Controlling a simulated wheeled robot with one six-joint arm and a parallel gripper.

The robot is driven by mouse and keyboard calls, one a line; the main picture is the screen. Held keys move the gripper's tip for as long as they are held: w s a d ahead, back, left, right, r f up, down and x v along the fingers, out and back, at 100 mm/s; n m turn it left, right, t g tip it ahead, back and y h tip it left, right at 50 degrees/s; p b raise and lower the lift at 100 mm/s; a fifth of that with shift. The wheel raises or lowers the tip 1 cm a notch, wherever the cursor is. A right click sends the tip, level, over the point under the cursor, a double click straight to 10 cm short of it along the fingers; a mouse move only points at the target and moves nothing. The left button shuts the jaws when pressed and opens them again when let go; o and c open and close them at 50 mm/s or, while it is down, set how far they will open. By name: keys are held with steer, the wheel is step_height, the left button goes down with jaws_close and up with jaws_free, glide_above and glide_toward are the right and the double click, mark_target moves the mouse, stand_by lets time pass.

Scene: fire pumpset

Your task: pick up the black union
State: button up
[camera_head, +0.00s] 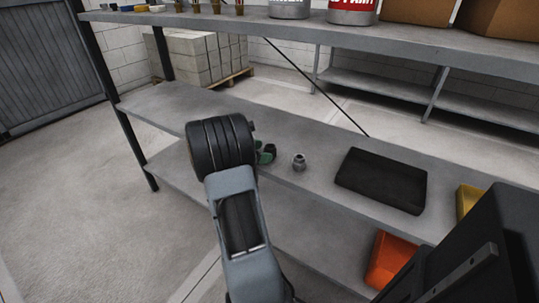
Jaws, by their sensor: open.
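A small dark grey fitting (299,162), apparently the union, stands on the middle shelf board (318,190). It is too small to make out in detail. My arm reaches up from the bottom, and its thick black ribbed joint is left of the fitting, apart from it in the picture. My gripper itself does not show clearly; it is hidden behind this joint. A green and black piece (266,153) shows at the joint's right edge, partly covered. I cannot tell what it is.
A flat black tray or case (382,180) lies right of the fitting. Yellow (467,200) and orange (390,261) bins are at lower right. The upper shelf (250,25) carries cans and cardboard boxes (420,11). A thin diagonal brace (318,88) crosses the rack's back.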

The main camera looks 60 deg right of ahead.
mark_target(265, 151)
steer(key=shift+b+x, duration=0.4)
steer(key=shift+x, duration=1.55)
steer(key=c, duration=1.2)
steer(key=shift+c, duration=0.2)
steer(key=shift+r, duration=0.1)
